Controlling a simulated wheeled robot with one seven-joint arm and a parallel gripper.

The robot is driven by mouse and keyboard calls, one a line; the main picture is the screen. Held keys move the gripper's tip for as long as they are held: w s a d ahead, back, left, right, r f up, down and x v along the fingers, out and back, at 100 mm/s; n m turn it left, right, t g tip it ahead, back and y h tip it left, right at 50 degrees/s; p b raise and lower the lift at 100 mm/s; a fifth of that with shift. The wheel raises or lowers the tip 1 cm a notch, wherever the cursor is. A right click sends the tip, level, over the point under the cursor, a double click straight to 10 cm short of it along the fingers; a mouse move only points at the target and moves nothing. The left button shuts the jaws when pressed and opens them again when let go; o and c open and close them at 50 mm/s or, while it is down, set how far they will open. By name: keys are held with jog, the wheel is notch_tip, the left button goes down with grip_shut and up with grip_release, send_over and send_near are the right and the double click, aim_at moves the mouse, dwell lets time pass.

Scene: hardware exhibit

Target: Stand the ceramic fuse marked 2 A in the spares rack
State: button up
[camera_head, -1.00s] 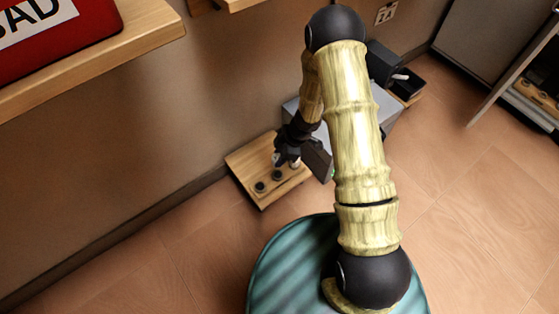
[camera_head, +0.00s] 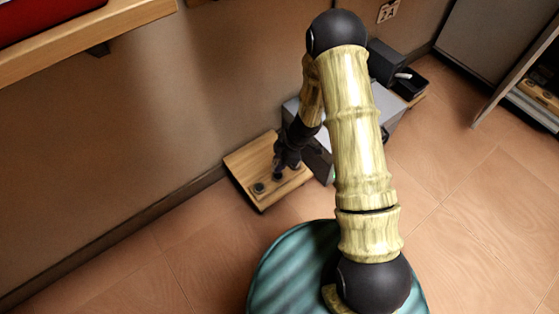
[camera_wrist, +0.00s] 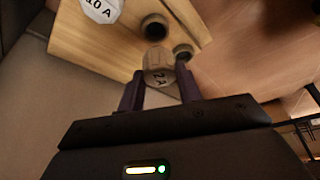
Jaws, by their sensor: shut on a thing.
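The ceramic fuse marked 2 A (camera_wrist: 160,74) is between the two fingers of my gripper (camera_wrist: 160,84) in the wrist view. My gripper is shut on it, with its marked end facing the wrist camera. The spares rack looks to be the low wooden board (camera_head: 248,160) with dark round sockets by the wall. In the head view my gripper (camera_head: 286,160) is low over this board and hides the fuse. In the wrist view the fuse is close to two dark sockets (camera_wrist: 153,27) (camera_wrist: 184,51); I cannot tell whether its lower end touches the board.
A white fuse marked 10 A (camera_wrist: 101,9) stands on the board. A grey box (camera_head: 394,112) is right of the board, partly behind my arm. The wall is close behind the board. Open tiled floor (camera_head: 465,215) lies to the right.

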jog(key=shift+f+b, duration=0.8)
jog(key=shift+f, duration=0.65)
jog(key=shift+d+p, duration=0.15)
jog(key=shift+p, duration=0.25)
jog(key=shift+f+p, duration=0.15)
jog(key=shift+p, duration=0.3)
dwell(0.4)
jog(key=shift+f+p, duration=0.3)
jog(key=shift+f, duration=0.65)
dwell(1.9)
jog(key=o, duration=1.5)
jog(key=shift+o, duration=0.2)
jog(key=shift+r, duration=0.15)
jog(key=shift+r+p, duration=3.4)
jog(key=shift+p, duration=0.95)
